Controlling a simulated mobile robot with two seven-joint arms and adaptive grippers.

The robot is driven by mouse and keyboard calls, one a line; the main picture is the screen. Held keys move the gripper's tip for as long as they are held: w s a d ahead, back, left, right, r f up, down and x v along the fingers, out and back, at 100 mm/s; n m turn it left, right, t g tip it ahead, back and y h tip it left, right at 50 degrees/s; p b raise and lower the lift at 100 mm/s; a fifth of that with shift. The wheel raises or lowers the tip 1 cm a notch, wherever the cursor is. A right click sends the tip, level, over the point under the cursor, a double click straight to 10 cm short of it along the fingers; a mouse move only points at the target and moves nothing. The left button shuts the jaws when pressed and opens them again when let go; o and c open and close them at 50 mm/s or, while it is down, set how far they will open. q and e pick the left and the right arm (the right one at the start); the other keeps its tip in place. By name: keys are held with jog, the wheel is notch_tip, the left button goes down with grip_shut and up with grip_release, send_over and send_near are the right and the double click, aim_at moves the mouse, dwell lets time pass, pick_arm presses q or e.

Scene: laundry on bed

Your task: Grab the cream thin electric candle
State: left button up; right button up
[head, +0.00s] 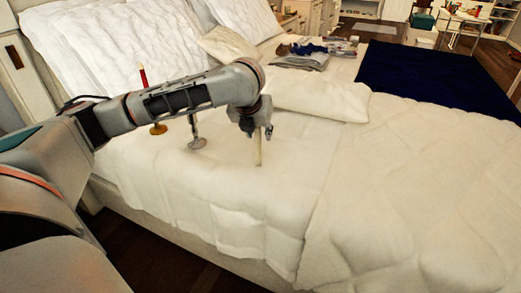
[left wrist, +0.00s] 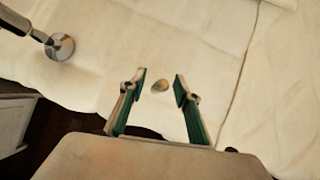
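The cream thin candle (head: 258,151) stands upright on the white bed, below my left gripper (head: 257,120) in the head view. In the left wrist view the candle (left wrist: 160,86) is seen from above as a small round end between the two fingertips. My left gripper (left wrist: 159,80) is open, with a gap between each finger and the candle. Its exact height over the candle is hard to tell. My right gripper is in neither view.
A silver candlestick (head: 197,143) stands left of the candle, and it also shows in the left wrist view (left wrist: 60,46). A red candle (head: 143,77) on a brass holder (head: 158,129) is farther left. Pillows (head: 315,97) and folded clothes (head: 300,60) lie behind.

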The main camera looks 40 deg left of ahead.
pick_arm(q)
jog(key=shift+r, duration=0.1)
grip_shut()
